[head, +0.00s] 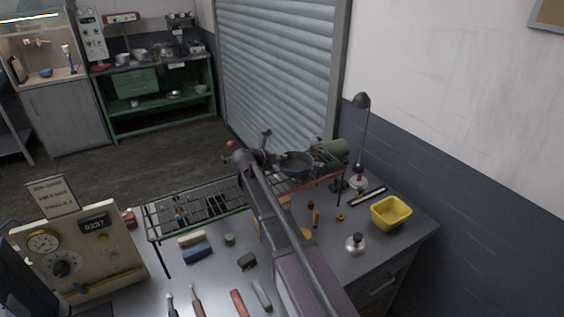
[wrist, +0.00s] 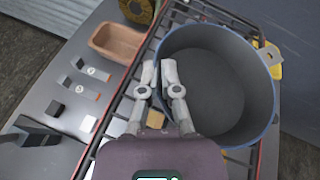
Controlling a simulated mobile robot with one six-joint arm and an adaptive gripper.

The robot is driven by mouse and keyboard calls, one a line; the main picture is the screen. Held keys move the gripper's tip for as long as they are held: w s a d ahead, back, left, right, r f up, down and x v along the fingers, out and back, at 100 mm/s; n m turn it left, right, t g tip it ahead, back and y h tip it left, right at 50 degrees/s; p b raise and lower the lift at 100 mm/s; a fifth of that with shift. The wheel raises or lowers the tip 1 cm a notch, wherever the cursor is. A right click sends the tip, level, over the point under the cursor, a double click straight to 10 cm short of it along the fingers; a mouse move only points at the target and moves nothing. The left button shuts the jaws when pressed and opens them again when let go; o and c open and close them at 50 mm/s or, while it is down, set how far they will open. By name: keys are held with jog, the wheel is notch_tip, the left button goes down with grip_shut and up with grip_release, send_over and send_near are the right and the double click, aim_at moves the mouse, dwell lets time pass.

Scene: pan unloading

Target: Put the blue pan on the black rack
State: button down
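The blue pan (head: 297,168) is round, dark inside and upright, at the right end of the long rack row in the head view. In the wrist view the pan (wrist: 245,62) fills the right side, over dark bars with a red edge (wrist: 262,158). My gripper (wrist: 159,68) is at the pan's left wall, its two fingers close together with the rim between them. In the head view my gripper is small and partly hidden beside the pan. A black-barred rack (head: 180,216) with a green edge lies to the left, its right part hidden by my arm.
A yellow bin (head: 392,213), a lamp (head: 362,125) and a silver flask (head: 355,243) stand to the right. Tools and blocks lie in front of the rack. A gauge box (head: 75,255) stands at the left.

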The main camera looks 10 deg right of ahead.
jog(key=shift+f, duration=0.2)
dwell(0.3)
jog(key=c, duration=0.8)
grip_release()
jog(key=shift+r, duration=0.15)
jog(key=shift+s+a+r, duration=0.1)
jog(key=p+v, duration=0.4)
jog(key=v, duration=0.6)
jog(key=shift+s+a+r, duration=0.1)
jog(key=shift+s+a, duration=0.05)
jog(key=shift+a, duration=0.05)
jog(key=shift+s+a+r, duration=0.15)
jog(key=shift+s+a, duration=0.15)
jog(key=shift+a, duration=0.25)
